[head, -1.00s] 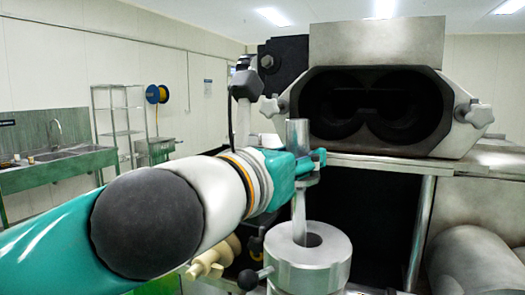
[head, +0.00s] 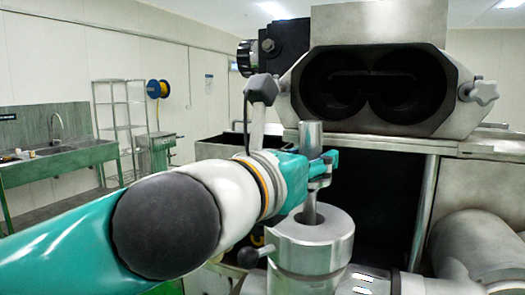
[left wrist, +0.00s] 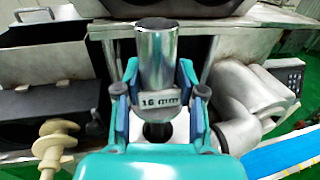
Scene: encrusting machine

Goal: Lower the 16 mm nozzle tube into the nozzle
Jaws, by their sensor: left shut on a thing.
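The 16 mm nozzle tube (head: 310,137) is a grey metal tube with a wide upper part and a thinner lower stem. It stands about upright in my left gripper (head: 316,170), which is shut on it. In the left wrist view the blue-grey fingers of my left gripper (left wrist: 159,100) flank the tube (left wrist: 156,60), whose label reads "16 mm". The nozzle (head: 310,243) is a round metal body with a hole on top, directly below. The stem's lower end is hidden in or behind the hole's rim. The tube's wide part is above the nozzle. My right gripper is not in view.
The encrusting machine's twin-bore housing (head: 375,92) with star knobs stands close behind the tube. A green sink bench (head: 60,160) and a shelf rack (head: 120,130) stand far left.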

